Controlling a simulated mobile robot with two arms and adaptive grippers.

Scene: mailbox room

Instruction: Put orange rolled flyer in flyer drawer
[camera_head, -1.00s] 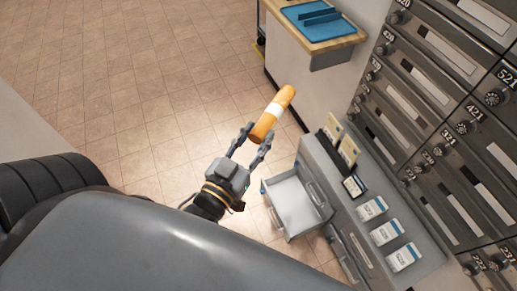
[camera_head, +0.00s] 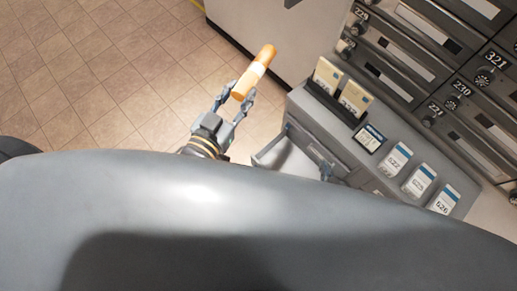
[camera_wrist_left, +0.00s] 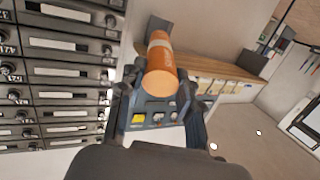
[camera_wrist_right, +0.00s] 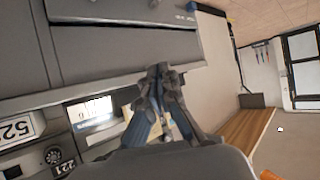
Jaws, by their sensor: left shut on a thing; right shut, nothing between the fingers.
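The orange rolled flyer (camera_head: 254,72) has a pale band around its middle. My left gripper (camera_head: 234,101) is shut on its lower end and holds it tilted in the air, left of the grey cabinet. The flyer (camera_wrist_left: 161,65) also stands between the left fingers (camera_wrist_left: 155,100) in the left wrist view. A pulled-out drawer (camera_head: 270,152) of the grey cabinet lies below and right of the flyer; my body hides its near part. My right gripper (camera_wrist_right: 158,78) is shut and empty, close to a grey cabinet surface in the right wrist view.
The grey cabinet (camera_head: 358,140) carries a holder with cream cards (camera_head: 327,75) and several white-and-blue card stacks (camera_head: 419,180). Numbered mailboxes (camera_head: 440,60) line the wall behind. The tiled floor (camera_head: 110,70) at the left is clear.

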